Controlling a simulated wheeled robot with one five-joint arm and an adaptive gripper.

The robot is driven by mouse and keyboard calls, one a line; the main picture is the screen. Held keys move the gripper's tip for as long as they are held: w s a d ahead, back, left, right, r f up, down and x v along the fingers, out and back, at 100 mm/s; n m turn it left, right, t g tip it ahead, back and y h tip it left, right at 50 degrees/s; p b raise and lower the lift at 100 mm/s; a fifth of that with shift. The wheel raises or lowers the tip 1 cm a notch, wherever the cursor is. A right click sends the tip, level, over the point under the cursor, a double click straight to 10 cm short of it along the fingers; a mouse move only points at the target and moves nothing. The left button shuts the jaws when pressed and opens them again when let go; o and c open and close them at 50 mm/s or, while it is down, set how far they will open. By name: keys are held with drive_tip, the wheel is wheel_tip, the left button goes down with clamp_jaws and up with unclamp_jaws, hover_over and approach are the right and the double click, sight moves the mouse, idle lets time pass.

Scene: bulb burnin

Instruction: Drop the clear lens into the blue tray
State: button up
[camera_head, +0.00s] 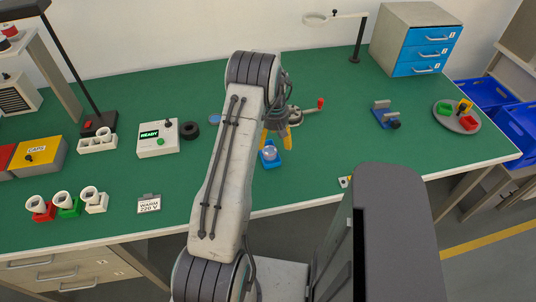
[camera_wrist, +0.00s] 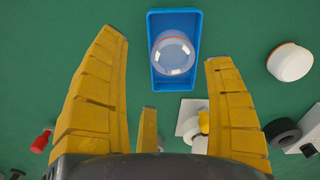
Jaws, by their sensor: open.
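The clear lens (camera_wrist: 173,55) is a transparent dome with an orange rim. In the wrist view it lies inside the blue tray (camera_wrist: 160,81), within its walls. In the head view the lens (camera_head: 270,152) also shows in the small blue tray (camera_head: 271,164) near the middle front of the green bench. My gripper (camera_wrist: 168,46) has its yellow fingers spread wide, one on either side of the tray in the wrist view, with nothing between them. In the head view my gripper (camera_head: 275,136) hangs just above and behind the tray, partly hidden by my arm.
A white cap-like piece with an orange rim (camera_wrist: 290,62) lies right of the tray in the wrist view. A black ring (camera_head: 190,130) and the READY box (camera_head: 158,140) stand left of my arm. A red-handled tool (camera_head: 320,103) is behind.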

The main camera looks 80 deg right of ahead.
wheel_tip(320, 180, up, 12)
idle(0.6)
idle(0.8)
drive_tip(key=a+f+m+y, duration=0.2)
drive_tip(key=a+f+m, duration=0.4)
drive_tip(key=a, duration=0.4)
drive_tip(key=w+a+r+n+t, duration=0.1)
drive_tip(key=w+a+r+n, duration=0.4)
drive_tip(key=a, duration=0.8)
drive_tip(key=w+a+r+n+t+h, duration=0.1)
drive_tip(key=w+a+r+n, duration=0.4)
drive_tip(key=a, duration=0.9)
drive_tip(key=w+a+r+n+t+h, duration=0.1)
drive_tip(key=w+a+r+n, duration=0.4)
drive_tip(key=w+a+r, duration=0.5)
drive_tip(key=shift+a+n+t, duration=0.4)
drive_tip(key=shift+a+t, duration=0.3)
drive_tip(key=shift+a, duration=1.25)
